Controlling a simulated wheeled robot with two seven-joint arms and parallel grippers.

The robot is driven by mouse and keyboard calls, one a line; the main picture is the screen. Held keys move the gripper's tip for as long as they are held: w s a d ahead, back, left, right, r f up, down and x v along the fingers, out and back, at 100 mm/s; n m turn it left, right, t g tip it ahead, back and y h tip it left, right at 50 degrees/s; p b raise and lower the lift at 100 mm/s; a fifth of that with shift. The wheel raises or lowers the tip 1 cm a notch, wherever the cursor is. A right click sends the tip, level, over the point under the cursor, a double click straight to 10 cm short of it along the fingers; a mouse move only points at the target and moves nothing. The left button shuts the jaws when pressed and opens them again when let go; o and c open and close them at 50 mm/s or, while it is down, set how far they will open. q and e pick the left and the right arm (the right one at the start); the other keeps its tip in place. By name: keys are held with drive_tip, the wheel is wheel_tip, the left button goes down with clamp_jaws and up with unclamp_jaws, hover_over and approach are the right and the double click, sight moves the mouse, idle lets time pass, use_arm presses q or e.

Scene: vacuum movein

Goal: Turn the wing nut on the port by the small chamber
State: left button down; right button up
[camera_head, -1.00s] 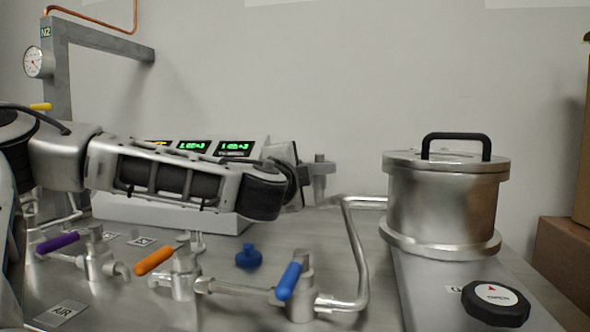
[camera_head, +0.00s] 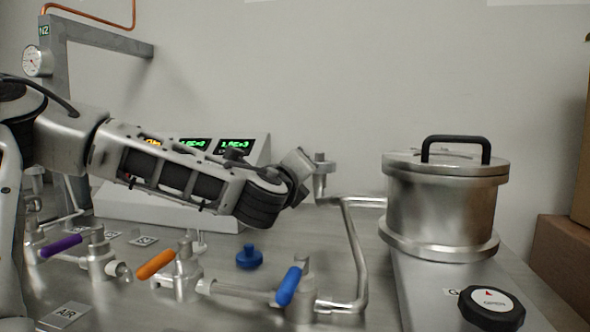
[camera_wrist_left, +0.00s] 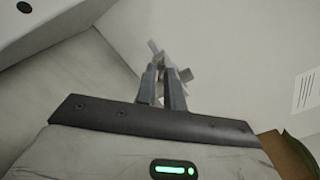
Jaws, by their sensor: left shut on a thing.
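My left arm reaches in from the left in the head view. Its gripper body (camera_head: 298,170) is beside the metal port fitting (camera_head: 321,178) at the end of the bent pipe, left of the small chamber (camera_head: 441,205). In the left wrist view the gripper's fingers (camera_wrist_left: 160,68) are close together, shut on a small pale winged piece that looks like the wing nut (camera_wrist_left: 184,74). Its wings stick out past the fingertips. In the head view the fingertips and wing nut are too small and partly hidden to make out clearly. My right gripper is not in view.
Valves with purple (camera_head: 61,245), orange (camera_head: 156,264) and blue (camera_head: 288,285) handles stand in front, with a blue knob (camera_head: 249,257) between. A display box (camera_head: 170,212) stands behind my arm. A black knob (camera_head: 491,308) lies at front right. Cardboard boxes (camera_head: 562,262) stand far right.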

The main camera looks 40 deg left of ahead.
use_arm(q)
drive_tip(key=m+p, duration=0.1)
drive_tip(key=m, duration=0.6)
drive_tip(key=shift+s+a+m, duration=0.1)
drive_tip(key=shift+a+m, duration=0.05)
drive_tip(key=shift+m, duration=0.25)
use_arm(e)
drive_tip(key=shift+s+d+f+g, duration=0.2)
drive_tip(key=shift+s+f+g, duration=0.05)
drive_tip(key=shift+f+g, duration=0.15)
use_arm(q)
drive_tip(key=shift+f, duration=0.1)
drive_tip(key=c, duration=1.8)
unclamp_jaws()
